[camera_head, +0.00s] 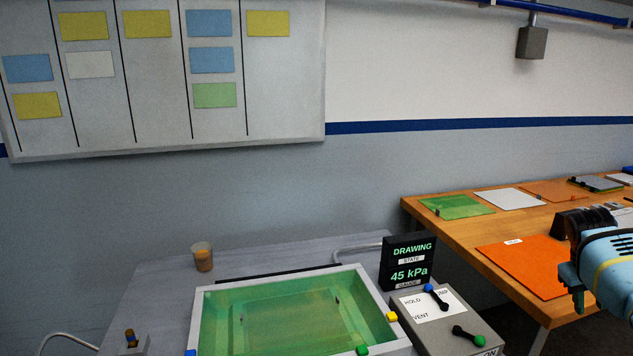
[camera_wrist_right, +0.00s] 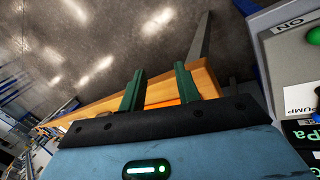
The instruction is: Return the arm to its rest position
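My right arm comes in at the right edge of the head view, with its gripper (camera_head: 577,291) over the front of the wooden table. In the right wrist view the two green fingers of the right gripper (camera_wrist_right: 159,88) stand apart with nothing between them. The wooden table's edge and the floor show beyond them. My left arm and gripper are not in view. The resin bath (camera_head: 373,291), a light-rimmed tray with a green inside, sits on the grey bench below, apart from the right gripper.
A display (camera_head: 408,262) reads DRAWING and 45 kPa. A control box (camera_head: 461,324) has blue-tipped and green-tipped levers; it also shows in the wrist view (camera_wrist_right: 270,65). A cup (camera_head: 202,260) stands on the bench. The wooden table (camera_head: 450,229) holds colored sheets, including an orange one (camera_head: 522,266).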

